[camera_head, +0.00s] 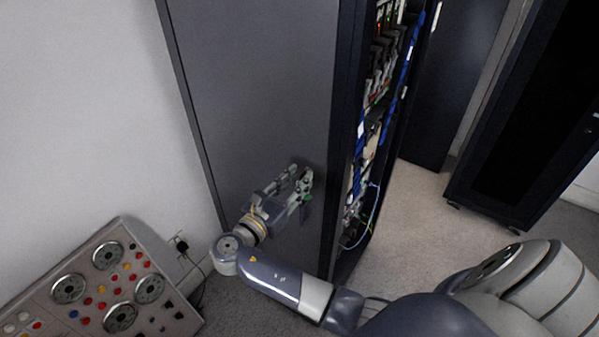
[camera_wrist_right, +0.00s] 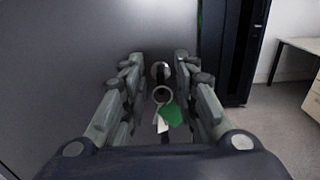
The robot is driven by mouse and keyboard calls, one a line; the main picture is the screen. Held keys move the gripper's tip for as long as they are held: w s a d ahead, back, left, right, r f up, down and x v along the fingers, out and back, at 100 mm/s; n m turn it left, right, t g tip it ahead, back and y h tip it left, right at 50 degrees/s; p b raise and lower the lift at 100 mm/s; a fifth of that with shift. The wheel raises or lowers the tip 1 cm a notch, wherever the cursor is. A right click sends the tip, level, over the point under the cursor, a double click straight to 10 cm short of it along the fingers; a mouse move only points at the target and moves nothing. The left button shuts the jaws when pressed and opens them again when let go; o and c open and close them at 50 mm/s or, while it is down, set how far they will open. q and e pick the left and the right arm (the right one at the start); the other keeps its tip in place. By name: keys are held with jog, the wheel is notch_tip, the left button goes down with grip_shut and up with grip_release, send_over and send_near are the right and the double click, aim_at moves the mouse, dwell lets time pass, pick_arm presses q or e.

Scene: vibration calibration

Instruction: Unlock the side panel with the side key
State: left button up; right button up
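The dark grey side panel (camera_head: 255,75) of the rack cabinet faces me. My right gripper (camera_head: 297,178) is at the panel, near its front edge. In the right wrist view its two fingers (camera_wrist_right: 160,75) stand apart on either side of the side key. The key is edge-on at a round metal lock (camera_wrist_right: 160,70) on the panel; how deep it sits is hard to tell. A key ring (camera_wrist_right: 162,94) hangs from it with a green tag (camera_wrist_right: 172,114) and a small pale piece (camera_wrist_right: 161,125). The green tag also shows in the head view (camera_head: 307,198). My left gripper is out of view.
The cabinet's open front shows circuit boards and blue cables (camera_head: 374,120). A control box (camera_head: 95,285) with dials and coloured buttons stands at lower left by the white wall. Another dark cabinet (camera_head: 530,120) stands at right. Carpet between the cabinets is clear.

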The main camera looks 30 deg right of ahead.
jog(key=shift+x, duration=0.75)
grip_shut()
